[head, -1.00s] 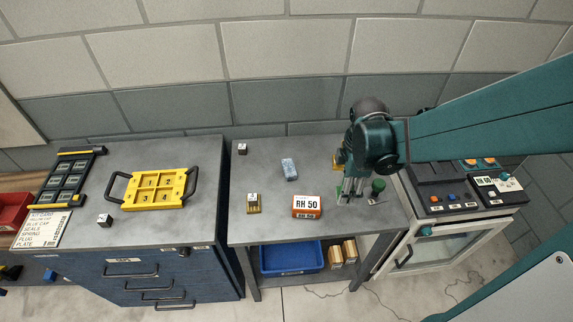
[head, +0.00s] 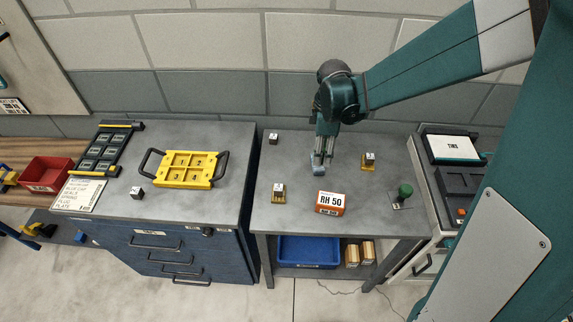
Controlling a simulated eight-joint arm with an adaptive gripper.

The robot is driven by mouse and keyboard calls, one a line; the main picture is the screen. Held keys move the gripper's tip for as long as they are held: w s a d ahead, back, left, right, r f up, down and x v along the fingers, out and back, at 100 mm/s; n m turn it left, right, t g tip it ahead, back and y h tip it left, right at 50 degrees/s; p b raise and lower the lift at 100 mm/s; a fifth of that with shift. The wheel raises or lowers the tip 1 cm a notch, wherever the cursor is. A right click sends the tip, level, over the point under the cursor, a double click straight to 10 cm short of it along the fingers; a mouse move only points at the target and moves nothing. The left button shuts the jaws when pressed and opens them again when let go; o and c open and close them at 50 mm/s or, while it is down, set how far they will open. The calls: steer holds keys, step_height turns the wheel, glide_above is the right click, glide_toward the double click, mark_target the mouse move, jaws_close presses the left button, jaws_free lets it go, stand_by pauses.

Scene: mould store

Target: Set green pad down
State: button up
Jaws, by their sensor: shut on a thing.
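My gripper (head: 322,159) points down over the middle of the grey table (head: 300,224). It is shut on a small pale blue block (head: 317,170), which is partly hidden by the fingers. I cannot tell whether the block touches the table top or is just above it. A green round knob (head: 405,190) stands upright on a small grey plate at the table's right side, apart from my gripper. I see no flat thing that is plainly a green pad.
An orange RH 50 box (head: 330,204) stands in front of my gripper. A yellow tray (head: 186,184) is on the left cabinet. Bare table lies between.

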glide_above(287, 165)
steer(key=shift+s+a+f+n+p, duration=0.1)
steer(key=shift+f+n+p, duration=0.2)
steer(key=shift+f+p, duration=0.05)
steer(key=shift+f, duration=0.1)
steer(key=shift+f, duration=3.05)
steer(key=shift+f, duration=1.9)
steer(key=shift+f+b, duration=0.2)
steer(key=shift+b, duration=0.25)
steer(key=o, duration=0.9)
